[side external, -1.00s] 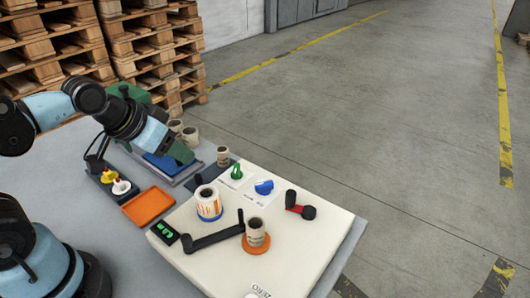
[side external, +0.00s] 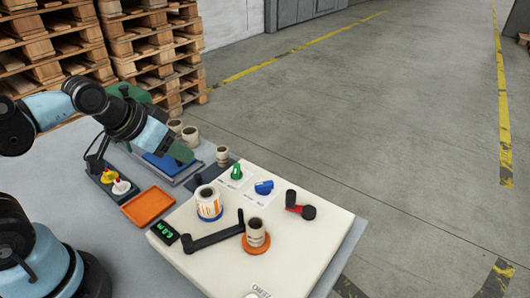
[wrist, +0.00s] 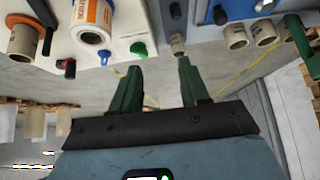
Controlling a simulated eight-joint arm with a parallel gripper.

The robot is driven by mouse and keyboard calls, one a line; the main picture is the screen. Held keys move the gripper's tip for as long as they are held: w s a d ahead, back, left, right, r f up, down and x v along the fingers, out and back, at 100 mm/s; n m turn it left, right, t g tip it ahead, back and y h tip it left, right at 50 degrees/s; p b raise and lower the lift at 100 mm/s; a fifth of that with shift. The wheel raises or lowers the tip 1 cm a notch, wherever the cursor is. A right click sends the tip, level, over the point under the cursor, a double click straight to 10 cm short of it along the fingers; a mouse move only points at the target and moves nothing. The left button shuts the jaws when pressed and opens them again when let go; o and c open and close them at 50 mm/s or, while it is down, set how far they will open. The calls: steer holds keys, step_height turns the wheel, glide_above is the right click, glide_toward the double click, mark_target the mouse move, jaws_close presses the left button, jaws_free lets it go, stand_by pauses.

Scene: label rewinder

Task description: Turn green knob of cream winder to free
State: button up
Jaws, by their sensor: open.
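The cream winder (side external: 300,245) lies on the grey table. Its green knob (side external: 236,173) stands near its far left edge, beside a blue knob (side external: 264,187). Marks around the knob are too small to read.
A label roll (side external: 208,205), a black crank (side external: 215,239), a core on an orange base (side external: 256,234) and a red-and-black handle (side external: 298,207) stand on the winder.

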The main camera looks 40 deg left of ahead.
step_height(320, 180, up, 3)
steer(key=n+g, duration=0.7)
glide_above(236, 168)
step_height(236, 168, down, 12)
steer(key=shift+f, duration=0.1)
stand_by(0.4)
jaws_close()
